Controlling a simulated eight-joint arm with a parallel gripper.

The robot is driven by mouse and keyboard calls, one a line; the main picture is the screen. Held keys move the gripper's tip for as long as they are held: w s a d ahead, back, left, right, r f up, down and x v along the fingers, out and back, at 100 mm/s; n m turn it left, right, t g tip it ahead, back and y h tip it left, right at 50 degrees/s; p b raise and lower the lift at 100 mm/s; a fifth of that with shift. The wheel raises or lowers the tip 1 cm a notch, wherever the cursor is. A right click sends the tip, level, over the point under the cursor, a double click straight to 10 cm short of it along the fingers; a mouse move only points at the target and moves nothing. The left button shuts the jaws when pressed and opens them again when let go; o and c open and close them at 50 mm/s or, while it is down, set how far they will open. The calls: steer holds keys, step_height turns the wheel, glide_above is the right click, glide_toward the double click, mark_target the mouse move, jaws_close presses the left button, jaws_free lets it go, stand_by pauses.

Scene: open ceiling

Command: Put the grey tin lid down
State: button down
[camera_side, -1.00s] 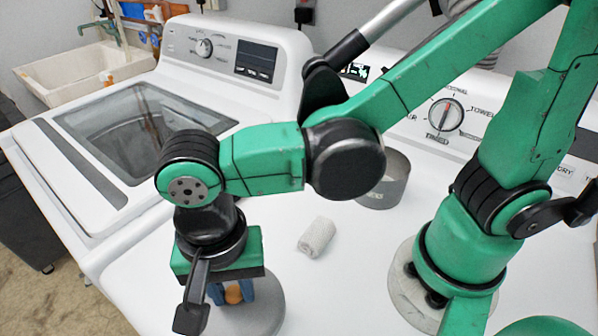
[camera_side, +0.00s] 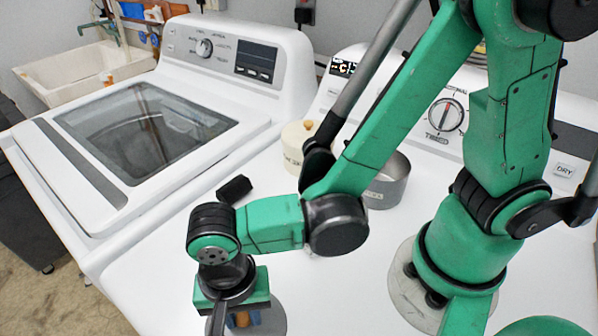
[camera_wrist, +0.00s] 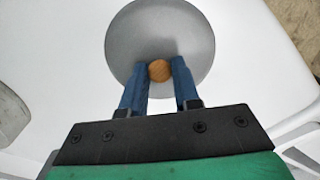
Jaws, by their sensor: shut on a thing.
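The grey tin lid (camera_side: 274,319) is a round grey disc with a wooden knob. In the side view it is partly hidden behind my gripper and cut by the bottom edge. In the wrist view the lid (camera_wrist: 160,28) lies flat across the top middle, knob towards me. My gripper (camera_wrist: 160,72) has its blue fingers shut on the knob; in the side view the fingers (camera_side: 243,319) are low at the bottom. I cannot tell whether the lid touches the white top. An open grey tin (camera_side: 391,182) stands farther back, partly behind my arm.
A cream canister (camera_side: 294,150) with a wooden knob stands behind my arm. A small black block (camera_side: 234,188) lies left of it. The washer (camera_side: 150,130) adjoins on the left. The white top between the block and the front left edge is clear.

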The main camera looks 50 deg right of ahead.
mark_target(243, 317)
steer(key=shift+f, duration=0.15)
steer(key=c, duration=0.6)
jaws_free()
steer(key=shift+c, duration=0.2)
step_height(243, 317, up, 12)
steer(key=w+d+n+t, duration=0.3)
steer(key=d+n, duration=0.1)
steer(key=d, duration=0.6)
steer(key=w+d+n+t, duration=0.3)
steer(key=d+n+t, duration=0.1)
steer(key=d, duration=0.6)
steer(key=shift+w+r+n, duration=0.3)
steer(key=shift+w+n, duration=0.05)
steer(key=shift+n, duration=0.15)
